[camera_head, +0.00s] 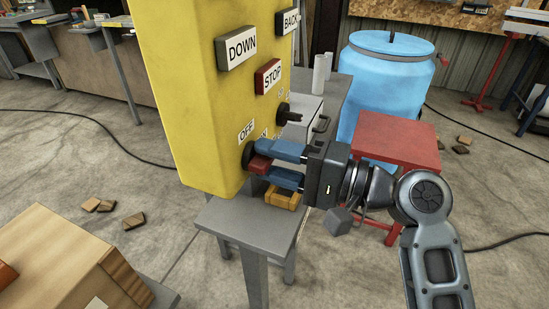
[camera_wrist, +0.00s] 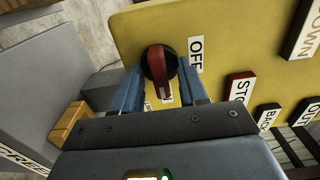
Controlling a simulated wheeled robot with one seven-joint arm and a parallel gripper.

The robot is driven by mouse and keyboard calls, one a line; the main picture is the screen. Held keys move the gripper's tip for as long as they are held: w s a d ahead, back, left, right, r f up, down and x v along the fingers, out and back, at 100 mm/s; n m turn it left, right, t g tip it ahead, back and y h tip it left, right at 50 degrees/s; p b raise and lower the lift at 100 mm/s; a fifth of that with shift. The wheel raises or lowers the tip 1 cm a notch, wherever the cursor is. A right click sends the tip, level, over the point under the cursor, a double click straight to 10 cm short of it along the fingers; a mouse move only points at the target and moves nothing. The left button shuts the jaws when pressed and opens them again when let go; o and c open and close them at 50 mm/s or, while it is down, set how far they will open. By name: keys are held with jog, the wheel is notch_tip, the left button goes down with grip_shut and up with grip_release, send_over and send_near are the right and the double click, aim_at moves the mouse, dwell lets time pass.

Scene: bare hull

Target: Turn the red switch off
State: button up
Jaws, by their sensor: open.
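The red switch (camera_head: 260,165) is a red handle on a round black base, low on the front of the yellow control box (camera_head: 185,90). In the wrist view the red switch (camera_wrist: 158,68) shows its long handle, with the OFF label (camera_wrist: 196,54) to the right of its base. My gripper (camera_head: 268,162) is open, its blue fingers on either side of the red handle. In the wrist view my gripper (camera_wrist: 158,75) has one finger left and one right of the handle. I cannot tell whether either finger touches it. Part of a second label is hidden.
A grey table (camera_head: 250,225) stands below, holding a small yellow block (camera_head: 283,199). A red table (camera_head: 397,135) and blue barrel (camera_head: 388,85) stand behind.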

grip_shut()
dwell(0.3)
jog(key=shift+f+n+b, duration=0.1)
jog(key=shift+n+b, duration=0.2)
jog(key=shift+b, duration=0.1)
jog(key=n+b, duration=1.7)
jog(key=b, duration=0.2)
jog(key=shift+a, duration=0.1)
jog(key=shift+n, duration=0.3)
